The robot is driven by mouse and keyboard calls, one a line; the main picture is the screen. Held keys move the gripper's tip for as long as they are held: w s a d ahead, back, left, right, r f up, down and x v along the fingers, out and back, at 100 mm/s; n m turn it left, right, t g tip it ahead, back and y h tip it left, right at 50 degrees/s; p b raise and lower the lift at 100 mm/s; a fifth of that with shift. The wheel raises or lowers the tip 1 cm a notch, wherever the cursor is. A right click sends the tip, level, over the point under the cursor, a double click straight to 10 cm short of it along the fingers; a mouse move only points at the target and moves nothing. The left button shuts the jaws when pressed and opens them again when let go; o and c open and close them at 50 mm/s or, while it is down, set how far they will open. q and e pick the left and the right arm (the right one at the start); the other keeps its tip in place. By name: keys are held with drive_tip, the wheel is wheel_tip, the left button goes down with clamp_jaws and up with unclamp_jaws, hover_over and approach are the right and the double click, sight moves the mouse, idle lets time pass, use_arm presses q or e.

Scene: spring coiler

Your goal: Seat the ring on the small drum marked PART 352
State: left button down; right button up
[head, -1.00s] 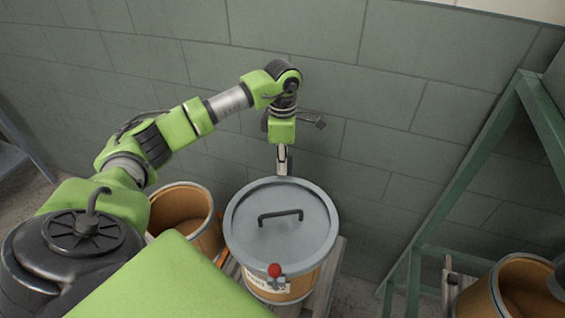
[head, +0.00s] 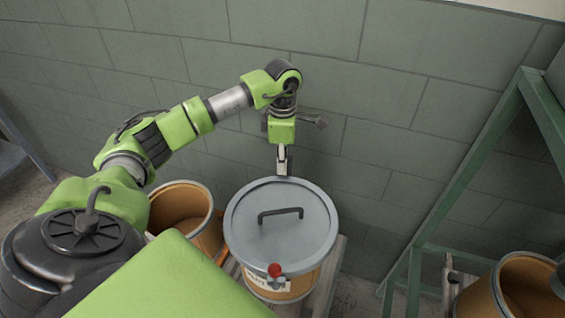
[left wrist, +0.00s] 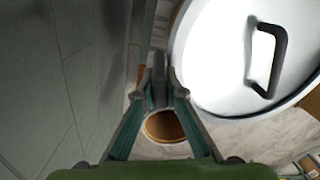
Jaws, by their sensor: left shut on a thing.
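A lidded drum (head: 258,281) stands in the middle of the head view. Its grey lid (head: 265,238) has a dark handle, and a metal rim band, the likely ring (head: 235,262), runs around the lid edge. A red knob (head: 275,270) sits on the clasp at the front. The label is too blurred to read. My left gripper (head: 283,167) points down at the far edge of the lid. In the left wrist view its fingers (left wrist: 160,85) close on something dark and narrow that I cannot make out, beside the lid (left wrist: 215,60). My right gripper is not in view.
An open brown drum (head: 184,210) stands left of the lidded one; another open drum (head: 512,287) is at the lower right. A wooden pallet (head: 330,280) shows under the middle drum. The grey block wall (head: 390,110) is close behind my gripper. A green frame (head: 470,165) leans at right.

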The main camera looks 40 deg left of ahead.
use_arm(q)
drive_tip(key=c, duration=2)
unclamp_jaws()
drive_tip(key=o, duration=0.6)
drive_tip(key=shift+c, duration=0.2)
drive_tip(key=shift+r, duration=0.1)
drive_tip(key=shift+r+p, duration=3.95)
drive_tip(key=shift+r, duration=2.05)
drive_tip(key=shift+s+f, duration=0.1)
drive_tip(key=shift+f, duration=0.05)
